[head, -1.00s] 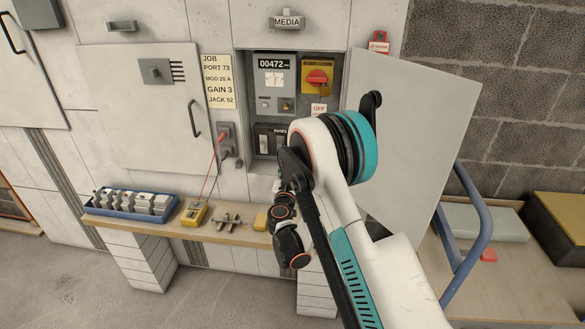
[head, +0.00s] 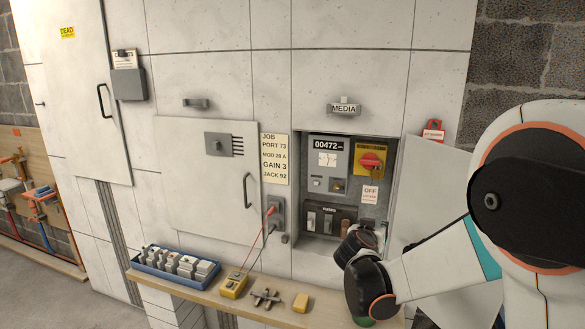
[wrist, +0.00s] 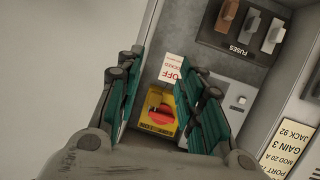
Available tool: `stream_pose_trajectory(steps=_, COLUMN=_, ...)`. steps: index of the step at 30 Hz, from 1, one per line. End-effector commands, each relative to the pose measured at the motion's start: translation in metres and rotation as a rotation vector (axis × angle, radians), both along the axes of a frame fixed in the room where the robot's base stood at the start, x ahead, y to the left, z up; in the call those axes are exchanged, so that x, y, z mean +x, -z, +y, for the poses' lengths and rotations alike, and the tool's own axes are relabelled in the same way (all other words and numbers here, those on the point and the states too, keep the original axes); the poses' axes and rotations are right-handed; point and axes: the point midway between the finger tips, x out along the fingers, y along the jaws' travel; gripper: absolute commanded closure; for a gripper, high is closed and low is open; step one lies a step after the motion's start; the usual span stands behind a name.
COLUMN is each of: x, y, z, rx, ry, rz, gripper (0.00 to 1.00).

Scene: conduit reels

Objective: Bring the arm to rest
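My arm reaches in from the right in the head view, its wrist (head: 372,285) just in front of the lower right of the open cabinet (head: 300,190). My gripper (wrist: 160,78) shows in the wrist view with its two teal-padded fingers apart. Nothing is held between them. Beyond the gap are the yellow panel with its red rotary switch (wrist: 161,115) and the white OFF tag (wrist: 173,70), seen upside down. In the head view the red switch (head: 371,161) and OFF tag (head: 370,194) are clear. The fingers are hard to make out there.
The cabinet's open door (head: 415,190) stands right, partly behind my arm. The fuse block (head: 327,219) is inside, low.

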Motion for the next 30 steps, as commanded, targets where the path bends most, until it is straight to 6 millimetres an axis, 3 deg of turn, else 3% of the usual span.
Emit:
stream_pose_trajectory(steps=6, x=-0.06, y=-0.029, z=-0.015, rx=0.027, ry=-0.003, rz=0.125, gripper=0.65)
stream_pose_trajectory(steps=14, x=-0.14, y=-0.045, z=-0.021, rx=0.066, ry=-0.042, rz=0.272, gripper=0.65)
stream_pose_trajectory(steps=22, x=-0.228, y=-0.045, z=-0.013, rx=0.118, ry=-0.124, rz=0.412, gripper=0.65)
stream_pose_trajectory(steps=30, x=-0.315, y=-0.03, z=0.007, rx=0.175, ry=-0.248, rz=0.526, gripper=0.65)
